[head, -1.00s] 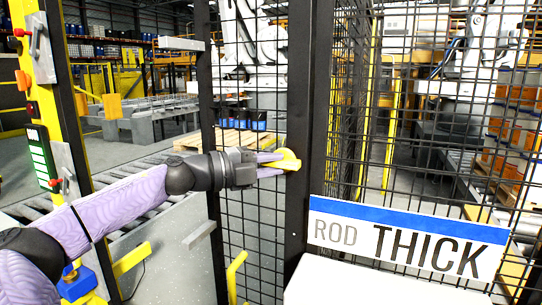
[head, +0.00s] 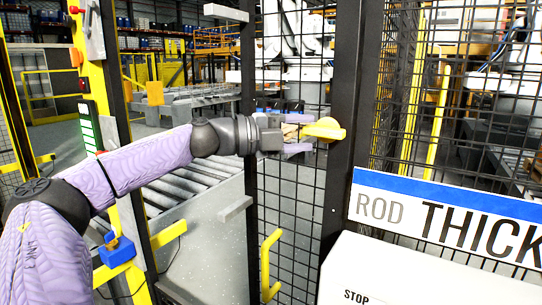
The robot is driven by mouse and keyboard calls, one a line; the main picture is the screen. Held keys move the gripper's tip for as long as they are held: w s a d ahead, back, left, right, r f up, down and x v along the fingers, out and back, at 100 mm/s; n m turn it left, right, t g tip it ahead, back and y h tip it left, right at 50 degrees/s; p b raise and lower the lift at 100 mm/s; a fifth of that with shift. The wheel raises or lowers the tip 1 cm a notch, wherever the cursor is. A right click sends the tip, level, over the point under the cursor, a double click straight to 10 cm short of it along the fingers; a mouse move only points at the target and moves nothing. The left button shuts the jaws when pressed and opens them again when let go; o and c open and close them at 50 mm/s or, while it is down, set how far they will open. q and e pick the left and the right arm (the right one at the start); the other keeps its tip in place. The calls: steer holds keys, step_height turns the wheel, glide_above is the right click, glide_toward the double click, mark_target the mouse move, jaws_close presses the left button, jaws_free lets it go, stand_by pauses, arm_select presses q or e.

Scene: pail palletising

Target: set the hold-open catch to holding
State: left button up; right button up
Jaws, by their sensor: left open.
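A yellow turn-piece (head: 326,129), which looks like the hold-open catch, sits at the dark post on the edge of the mesh gate. Its longer part lies roughly level in the picture. My left gripper (head: 298,135) reaches in from the left at its height. Its lilac fingers are apart, one above the other, with their tips at the yellow piece's left side. I cannot tell whether they touch it. My right gripper is out of view.
The mesh gate (head: 285,190) has a yellow handle (head: 270,265) low down. A white box marked STOP (head: 420,275) and a ROD THICK sign (head: 450,215) stand at right. A yellow post (head: 95,90) with switches is at left, beside a roller conveyor (head: 185,180).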

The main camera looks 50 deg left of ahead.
arm_select(q)
steer(key=b+v, duration=0.4)
steer(key=v, duration=0.3)
steer(key=shift+s+b, duration=0.2)
steer(key=shift+b, duration=0.2)
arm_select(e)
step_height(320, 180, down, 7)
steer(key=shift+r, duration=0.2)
